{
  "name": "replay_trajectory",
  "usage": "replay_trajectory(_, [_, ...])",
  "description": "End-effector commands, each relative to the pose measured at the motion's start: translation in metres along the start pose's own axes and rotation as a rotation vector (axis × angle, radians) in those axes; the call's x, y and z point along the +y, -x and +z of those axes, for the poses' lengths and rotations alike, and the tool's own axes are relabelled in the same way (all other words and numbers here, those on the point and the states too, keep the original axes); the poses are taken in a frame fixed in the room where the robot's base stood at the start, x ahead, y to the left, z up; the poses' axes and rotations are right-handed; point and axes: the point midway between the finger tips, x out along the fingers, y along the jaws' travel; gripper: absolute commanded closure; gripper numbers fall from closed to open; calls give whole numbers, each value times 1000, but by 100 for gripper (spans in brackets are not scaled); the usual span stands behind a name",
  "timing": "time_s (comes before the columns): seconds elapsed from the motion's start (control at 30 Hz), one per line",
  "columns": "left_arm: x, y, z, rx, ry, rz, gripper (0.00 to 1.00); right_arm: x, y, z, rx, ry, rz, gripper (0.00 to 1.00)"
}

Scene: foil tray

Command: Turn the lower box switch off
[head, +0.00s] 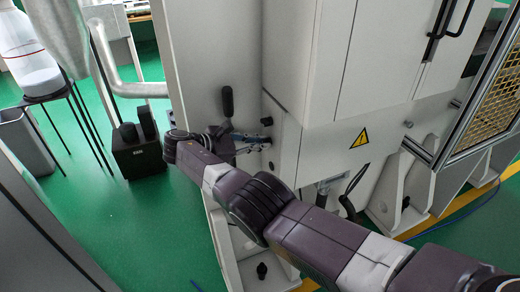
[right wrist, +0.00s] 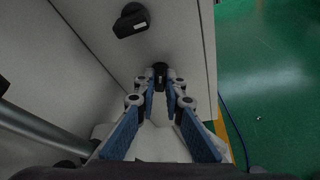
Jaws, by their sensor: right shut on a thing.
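My right gripper (head: 262,141) reaches the side face of the pale machine cabinet in the head view. In the right wrist view, its two blue-padded fingers (right wrist: 161,88) come together at their tips on a small black switch (right wrist: 160,70), which sits between them. The fingertips partly hide this switch, and I cannot tell its turned position. A second black switch (right wrist: 131,20) with a pale mark stands apart on the same panel, higher in the wrist picture. My left gripper is not in view.
A black handle (head: 227,101) stands out close to my right gripper. A cabinet with a yellow warning sign (head: 360,138) is to the right, beside a yellow mesh guard (head: 490,100). A black box (head: 138,155) and a stand lie left. Green floor (head: 145,225) shows at lower left.

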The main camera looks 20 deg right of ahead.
Motion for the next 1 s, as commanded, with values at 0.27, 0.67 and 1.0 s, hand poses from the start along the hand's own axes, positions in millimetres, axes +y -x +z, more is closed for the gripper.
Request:
replay_trajectory(0.27, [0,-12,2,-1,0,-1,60,0,-2,0,-4,52,-23,100])
replay_trajectory(0.67, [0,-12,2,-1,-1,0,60,0,-2,1,-4,55,-25,89])
replay_trajectory(1.0, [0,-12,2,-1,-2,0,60,0,-1,0,-2,54,-23,73])
